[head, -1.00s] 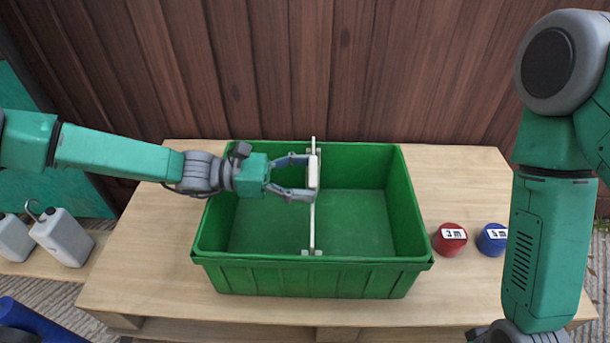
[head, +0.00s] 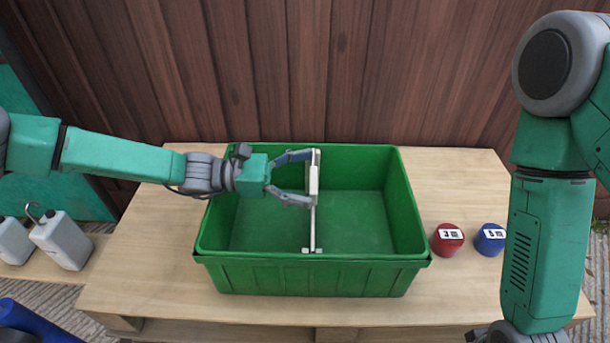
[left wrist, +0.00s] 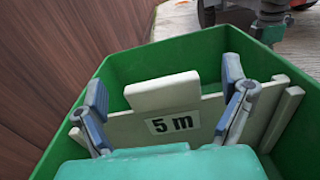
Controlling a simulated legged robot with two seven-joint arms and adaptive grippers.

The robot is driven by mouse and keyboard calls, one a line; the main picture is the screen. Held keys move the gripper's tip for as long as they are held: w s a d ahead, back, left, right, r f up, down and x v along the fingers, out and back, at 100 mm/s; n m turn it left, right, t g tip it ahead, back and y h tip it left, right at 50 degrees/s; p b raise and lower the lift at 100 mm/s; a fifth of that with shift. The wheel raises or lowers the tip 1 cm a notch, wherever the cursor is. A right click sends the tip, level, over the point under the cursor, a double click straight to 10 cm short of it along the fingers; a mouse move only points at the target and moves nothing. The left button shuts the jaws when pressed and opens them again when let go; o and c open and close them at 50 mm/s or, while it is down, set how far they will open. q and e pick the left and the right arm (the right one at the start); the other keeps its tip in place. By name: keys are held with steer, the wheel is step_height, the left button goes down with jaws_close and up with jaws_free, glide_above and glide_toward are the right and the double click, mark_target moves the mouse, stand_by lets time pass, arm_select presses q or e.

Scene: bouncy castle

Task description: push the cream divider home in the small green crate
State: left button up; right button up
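The cream divider (head: 313,222) stands upright across the middle of the green crate (head: 340,275), front to back. Its far top end shows about level with the back rim. Its raised middle tab (head: 314,181) lies between the spread fingers of my left gripper (head: 308,178). In the left wrist view the divider (left wrist: 128,125) bears a "5 m" label, and the left gripper (left wrist: 163,80) has its fingers apart, clear of the tab's sides. The divider's lower edge is hidden there. My right gripper (head: 482,335) is mostly cut off at the bottom edge.
A red can (head: 448,240) and a blue can (head: 490,239) stand right of the crate on the wooden table (head: 145,255). White jugs (head: 62,238) stand at far left. A plank wall (head: 330,70) rises behind. Both crate compartments look empty.

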arm_select(q)
steer(key=f, duration=0.1)
steer(key=s+f, duration=0.1)
steer(key=f, duration=0.1)
steer(key=shift+s+a+f, duration=0.1)
steer(key=shift+s+f, duration=0.05)
steer(key=shift+f, duration=0.1)
arm_select(e)
steer(key=shift+f, duration=0.2)
arm_select(q)
step_height(320, 180, up, 24)
steer(key=w+p, duration=0.1)
steer(key=p, duration=1.2)
steer(key=shift+f+n, duration=0.2)
steer(key=shift+n, duration=0.1)
arm_select(e)
step_height(320, 180, up, 13)
steer(key=shift+w, duration=0.35)
